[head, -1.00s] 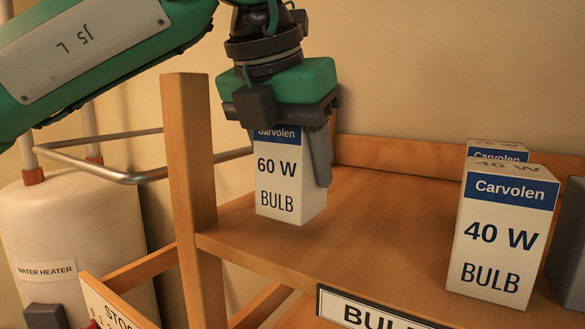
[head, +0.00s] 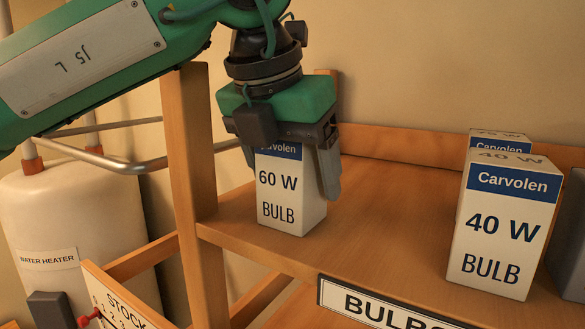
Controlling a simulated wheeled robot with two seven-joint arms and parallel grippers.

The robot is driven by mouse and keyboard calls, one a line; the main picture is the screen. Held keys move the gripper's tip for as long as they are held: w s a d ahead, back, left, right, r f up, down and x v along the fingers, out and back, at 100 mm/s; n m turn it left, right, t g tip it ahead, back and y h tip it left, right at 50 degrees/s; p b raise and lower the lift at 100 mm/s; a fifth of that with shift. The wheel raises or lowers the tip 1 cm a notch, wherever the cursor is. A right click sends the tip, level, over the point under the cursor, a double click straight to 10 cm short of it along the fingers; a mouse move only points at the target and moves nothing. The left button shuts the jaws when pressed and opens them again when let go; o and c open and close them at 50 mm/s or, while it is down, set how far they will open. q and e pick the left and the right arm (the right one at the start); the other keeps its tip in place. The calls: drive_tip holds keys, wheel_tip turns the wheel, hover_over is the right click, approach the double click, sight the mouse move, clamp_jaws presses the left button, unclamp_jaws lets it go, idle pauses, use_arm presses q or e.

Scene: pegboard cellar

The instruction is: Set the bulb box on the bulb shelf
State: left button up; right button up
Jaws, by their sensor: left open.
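The bulb box (head: 288,205), white with a blue band and "60 W BULB" on its front, stands upright on the wooden bulb shelf (head: 375,215), near its left post. A "BULBS" label (head: 385,306) is on the shelf's front edge. My left gripper (head: 290,180) is above the box, pointing down, with its fingers around the box's upper part. It is open. Its palm and fingers hide the top of the box. My right gripper is not in view.
A "40 W" bulb box (head: 500,225) stands on the right of the shelf, with another box (head: 500,142) behind it. A wooden post (head: 195,190) rises at the shelf's left. A water heater (head: 70,235) and a stock sign (head: 115,305) are at left.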

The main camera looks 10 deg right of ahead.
use_arm(q)
drive_tip(key=shift+r, duration=0.15)
drive_tip(key=b+v, duration=0.3)
drive_tip(key=v, duration=0.9)
drive_tip(key=shift+b, duration=0.4)
